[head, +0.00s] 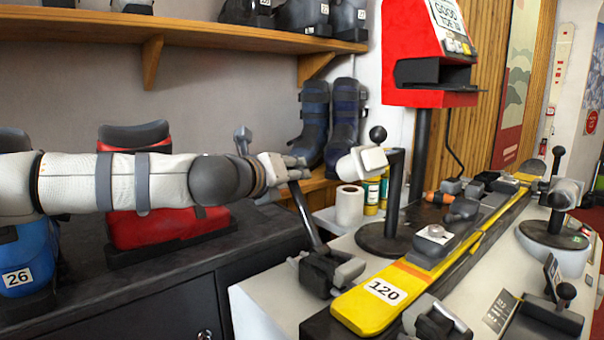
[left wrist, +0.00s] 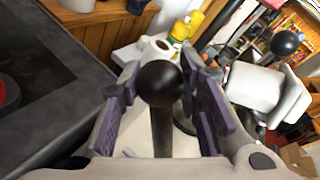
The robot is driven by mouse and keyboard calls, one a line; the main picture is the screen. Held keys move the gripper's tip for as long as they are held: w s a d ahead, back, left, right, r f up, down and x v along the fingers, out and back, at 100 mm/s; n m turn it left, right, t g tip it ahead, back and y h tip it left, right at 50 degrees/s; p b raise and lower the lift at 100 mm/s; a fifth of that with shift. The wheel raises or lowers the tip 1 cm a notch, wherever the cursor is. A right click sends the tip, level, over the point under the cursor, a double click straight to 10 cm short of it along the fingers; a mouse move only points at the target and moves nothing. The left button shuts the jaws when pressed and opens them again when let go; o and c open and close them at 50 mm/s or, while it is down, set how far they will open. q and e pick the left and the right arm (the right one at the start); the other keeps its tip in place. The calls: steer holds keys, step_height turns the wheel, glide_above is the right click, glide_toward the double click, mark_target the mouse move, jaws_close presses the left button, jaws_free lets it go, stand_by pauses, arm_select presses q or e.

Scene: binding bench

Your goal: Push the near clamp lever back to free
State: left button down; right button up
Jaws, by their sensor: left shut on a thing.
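The near clamp lever (head: 308,222) is a black bar that rises, leaning left, from the dark near clamp (head: 330,270) beside the ski's near end. My left gripper (head: 296,169) reaches in from the left at the lever's top and hides its end there. In the left wrist view, the lever's round black knob (left wrist: 160,83) sits between the two finger pads of my left gripper (left wrist: 165,105), which is shut on it. The yellow ski (head: 400,292), marked 120, lies along the bench. My right gripper is not in view.
A round-based stand with a black post (head: 394,195) and white head rises behind the clamp. A red boot (head: 150,225) is on the dark counter below my left arm.

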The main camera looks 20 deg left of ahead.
arm_select(q)
steer(key=f, duration=0.2)
steer(key=a+f+b, duration=0.1)
steer(key=f, duration=0.1)
steer(key=shift+w+f, duration=0.1)
steer(key=shift+w, duration=0.3)
steer(key=shift+w+a+r, duration=0.1)
steer(key=shift+a+r, duration=0.1)
steer(key=shift+r, duration=0.6)
steer(key=c, duration=1.1)
jaws_free()
steer(key=shift+f, duration=0.1)
steer(key=v, duration=1.2)
